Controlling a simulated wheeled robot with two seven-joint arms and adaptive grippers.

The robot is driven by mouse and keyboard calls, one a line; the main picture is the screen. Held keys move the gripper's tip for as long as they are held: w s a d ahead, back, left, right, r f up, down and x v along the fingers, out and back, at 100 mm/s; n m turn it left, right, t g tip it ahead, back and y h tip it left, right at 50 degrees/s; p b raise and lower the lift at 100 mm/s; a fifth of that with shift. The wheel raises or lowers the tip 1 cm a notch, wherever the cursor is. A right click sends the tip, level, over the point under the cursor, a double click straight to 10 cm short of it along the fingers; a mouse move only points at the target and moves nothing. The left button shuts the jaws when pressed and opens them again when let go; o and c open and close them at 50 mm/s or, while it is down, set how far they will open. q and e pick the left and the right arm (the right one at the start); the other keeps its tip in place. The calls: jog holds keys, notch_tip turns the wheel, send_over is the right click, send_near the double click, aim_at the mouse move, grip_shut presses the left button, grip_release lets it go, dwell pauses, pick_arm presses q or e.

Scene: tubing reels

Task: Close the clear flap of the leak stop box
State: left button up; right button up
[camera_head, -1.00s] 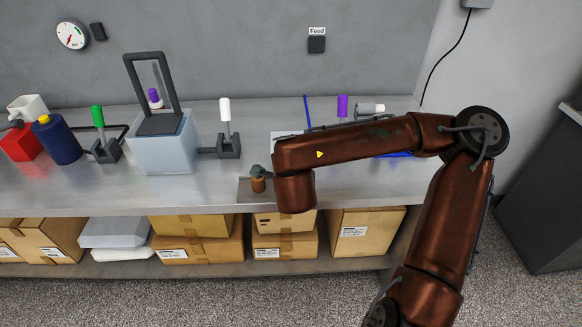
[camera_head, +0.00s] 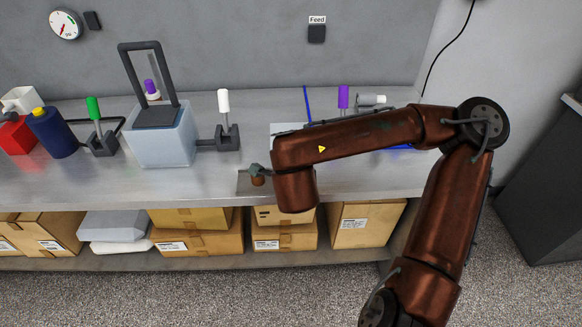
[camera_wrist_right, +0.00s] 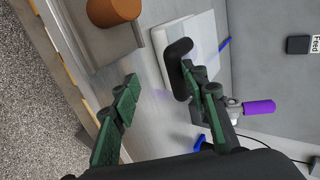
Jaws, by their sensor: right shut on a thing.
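A translucent pale box (camera_head: 162,148) stands on the left part of the bench. Its flap (camera_head: 176,72), a dark frame around a clear pane, stands raised above it; I take this for the leak stop box. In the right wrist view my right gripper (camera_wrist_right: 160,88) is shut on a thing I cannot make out. A dark rounded bar (camera_wrist_right: 178,70) shows beside its right finger, in front of a white block (camera_wrist_right: 197,38). My left gripper is not in view.
A white-capped holder (camera_head: 226,135) stands right of the box, a green-capped one (camera_head: 97,137) left of it. A blue bottle (camera_head: 50,135) is farther left. A small brown pot (camera_head: 257,180) sits by the bench front edge. Cardboard boxes (camera_head: 200,245) fill the lower shelf.

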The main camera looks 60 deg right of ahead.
jog(key=v, duration=0.4)
jog(key=shift+w+a+f, duration=0.1)
jog(key=shift+a+f, duration=0.05)
jog(key=shift+s+r, duration=0.2)
jog(key=shift+s+a+r, duration=0.15)
jog(key=shift+s+r, duration=0.05)
jog(key=shift+r, duration=0.05)
